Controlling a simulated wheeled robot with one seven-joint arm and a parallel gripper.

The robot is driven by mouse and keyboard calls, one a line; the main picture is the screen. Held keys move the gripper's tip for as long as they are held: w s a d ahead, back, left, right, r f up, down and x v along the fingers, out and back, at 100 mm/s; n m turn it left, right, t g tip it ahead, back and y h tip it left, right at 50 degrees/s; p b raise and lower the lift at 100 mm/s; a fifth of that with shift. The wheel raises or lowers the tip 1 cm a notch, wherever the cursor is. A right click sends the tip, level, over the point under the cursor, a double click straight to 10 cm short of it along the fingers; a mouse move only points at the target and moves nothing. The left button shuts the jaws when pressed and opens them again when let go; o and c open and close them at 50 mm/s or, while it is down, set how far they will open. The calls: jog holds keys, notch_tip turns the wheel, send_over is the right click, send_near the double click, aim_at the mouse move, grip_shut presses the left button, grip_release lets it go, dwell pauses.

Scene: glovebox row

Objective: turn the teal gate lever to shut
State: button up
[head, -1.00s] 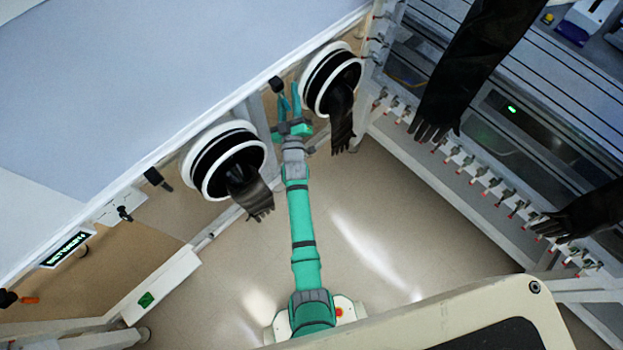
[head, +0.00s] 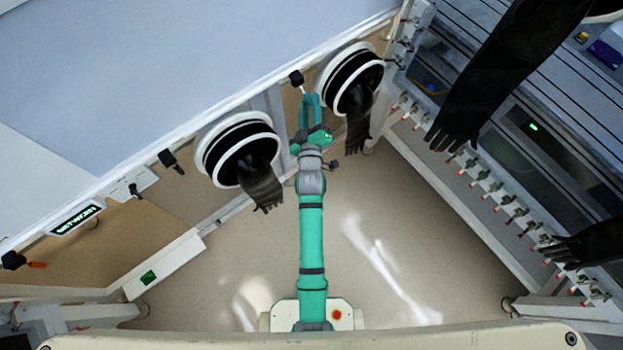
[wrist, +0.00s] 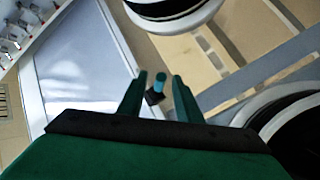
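The teal gate lever (wrist: 160,80) shows in the wrist view as a short teal rod with a black block at its lower end. It appears in the gap between my two fingers, with space on both sides. I cannot tell whether it lies between the tips or beyond them. My gripper (head: 310,98) is open and empty, reaching up between the two white glove ports at the edge of the pale bench unit; its fingers also show in the wrist view (wrist: 160,76). In the head view I cannot pick out the teal lever from the teal fingers.
Glove ports with hanging black gloves flank my gripper at left (head: 238,150) and right (head: 350,78). Black fittings (head: 168,158) line the unit's edge, near a lit display (head: 78,218). At right stands a rack with a row of valves (head: 490,185). The floor (head: 370,240) is clear.

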jog(key=s+f+m+g, duration=0.1)
jog(key=s+f+m, duration=0.2)
jog(key=s, duration=2)
jog(key=shift+a, duration=0.2)
jog(key=s+r+m, duration=0.3)
jog(key=s, duration=0.7)
jog(key=s+r+m+g, duration=0.1)
jog(key=s+r, duration=0.3)
jog(key=s, duration=0.7)
jog(key=shift+s+a+r+m+g, duration=0.2)
jog(key=shift+r+m+g, duration=0.1)
jog(key=shift+m, duration=0.6)
jog(key=shift+s+r, duration=0.15)
jog(key=shift+c, duration=1.3)
jog(key=shift+r, duration=0.1)
jog(key=c, duration=0.5)
grip_shut()
